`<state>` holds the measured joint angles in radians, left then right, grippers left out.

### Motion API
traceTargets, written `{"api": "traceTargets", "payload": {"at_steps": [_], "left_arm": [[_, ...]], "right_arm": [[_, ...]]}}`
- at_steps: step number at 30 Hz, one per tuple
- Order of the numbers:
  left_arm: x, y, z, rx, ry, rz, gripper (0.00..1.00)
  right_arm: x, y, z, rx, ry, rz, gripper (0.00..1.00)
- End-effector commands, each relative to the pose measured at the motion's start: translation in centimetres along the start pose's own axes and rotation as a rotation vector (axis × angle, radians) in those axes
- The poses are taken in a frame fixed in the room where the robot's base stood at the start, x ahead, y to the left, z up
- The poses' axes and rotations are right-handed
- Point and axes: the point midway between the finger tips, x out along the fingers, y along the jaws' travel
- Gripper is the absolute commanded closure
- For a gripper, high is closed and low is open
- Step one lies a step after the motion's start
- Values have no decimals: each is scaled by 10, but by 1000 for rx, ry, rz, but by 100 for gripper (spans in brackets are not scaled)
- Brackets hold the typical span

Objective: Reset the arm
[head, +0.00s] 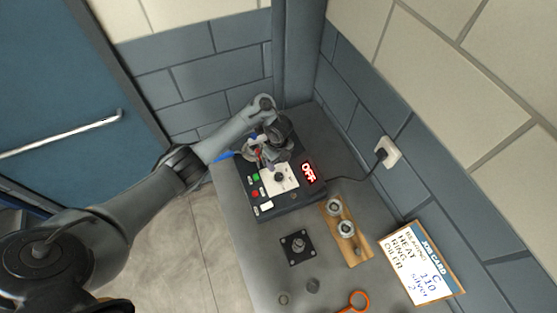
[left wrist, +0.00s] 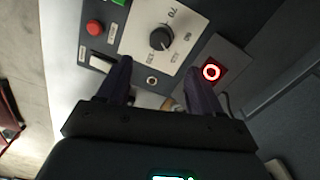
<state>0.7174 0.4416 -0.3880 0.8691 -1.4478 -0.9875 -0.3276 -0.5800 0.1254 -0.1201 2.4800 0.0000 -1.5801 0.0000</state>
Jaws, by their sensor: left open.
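My left gripper (head: 268,158) is over the far part of a dark control box (head: 285,207) on the grey bench. In the left wrist view its two dark fingers (left wrist: 158,78) are spread with nothing between them. Past the fingers is the box's white dial plate with a dark knob (left wrist: 160,37). Near it are a red button (left wrist: 95,27), a white rocker switch (left wrist: 102,63) and a lit red display (left wrist: 211,72). In the head view the display (head: 308,173) reads OFF. The arm hides part of the box's far end. My right gripper is not in view.
A wooden block (head: 352,246) with two metal rings stands right of the box. A black square plate with a post (head: 297,248), small round parts (head: 312,285) and an orange-handled item (head: 358,300) lie nearer. A job card (head: 423,265) and wall socket (head: 388,152) are at right.

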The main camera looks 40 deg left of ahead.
Motion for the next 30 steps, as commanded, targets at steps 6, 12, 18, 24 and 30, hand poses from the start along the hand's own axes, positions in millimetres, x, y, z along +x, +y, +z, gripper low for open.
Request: {"api": "traceTargets", "payload": {"at_steps": [6,12,18,24,30], "left_arm": [[0,0,0,0,0,0,34],[4,0,-5,-7,-4,-10,34],[22,-1,-43,-78,-28,-89,34],[27,19,-112,-308,-22,-238,34],[-7,72,-162,-686,46,-338,34]], "right_arm": [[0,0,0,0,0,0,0],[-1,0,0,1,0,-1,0],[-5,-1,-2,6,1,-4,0],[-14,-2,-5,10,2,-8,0],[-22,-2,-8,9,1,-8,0]]}}
